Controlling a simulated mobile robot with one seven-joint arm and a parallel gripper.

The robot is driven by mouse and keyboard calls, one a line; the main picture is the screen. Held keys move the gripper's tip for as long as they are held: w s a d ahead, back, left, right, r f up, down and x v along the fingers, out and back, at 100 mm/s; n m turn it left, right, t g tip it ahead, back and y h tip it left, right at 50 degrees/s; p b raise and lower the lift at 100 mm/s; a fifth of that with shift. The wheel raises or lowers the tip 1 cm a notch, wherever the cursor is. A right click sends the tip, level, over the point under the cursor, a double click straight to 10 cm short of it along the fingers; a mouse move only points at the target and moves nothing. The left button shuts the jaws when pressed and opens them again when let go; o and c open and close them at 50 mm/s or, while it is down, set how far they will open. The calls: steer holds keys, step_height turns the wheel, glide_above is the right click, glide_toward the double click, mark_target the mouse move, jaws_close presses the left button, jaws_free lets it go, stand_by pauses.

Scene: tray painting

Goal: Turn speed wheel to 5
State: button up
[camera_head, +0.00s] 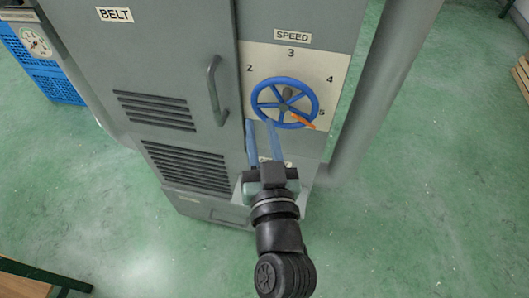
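The blue speed wheel (316,99) has several spokes and is mounted on a pale dial plate (334,60) under the SPEED label (292,35). The figures 2, 3, 4 and 5 stand around it. Its orange pointer (302,121) points down and right, with its tip just below and left of the 5 (321,112). My gripper (259,123) is at the wheel's lower left. Its two blue fingers are apart with a gap between them. The right fingertip overlaps the lower-left rim in view; I cannot tell whether it touches.
A vertical handle (214,91) sticks out of the grey cabinet door (150,65) left of the dial. A thick grey post (385,85) stands right of the cabinet. A blue crate (52,80) stands at the far left.

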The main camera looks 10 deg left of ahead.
steer(key=b+v, duration=0.1)
steer(key=v, duration=0.3)
steer(key=shift+s+d, duration=0.1)
steer(key=shift+s, duration=0.2)
steer(key=d+r+m+t+h+p, duration=0.1)
steer(key=r+p, duration=0.4)
steer(key=r, duration=1.4)
steer(key=s+d+r+m+t+h+p, duration=0.1)
steer(key=d+r+t+h+p, duration=0.2)
steer(key=r, duration=1.5)
steer(key=s+d+r+t+h+p, duration=0.1)
steer(key=r+t+p, duration=0.5)
steer(key=r, duration=1.3)
steer(key=shift+s+d+r+m+h+p, duration=0.35)
steer(key=shift+d+h+p, duration=0.35)
steer(key=shift+p, duration=0.25)
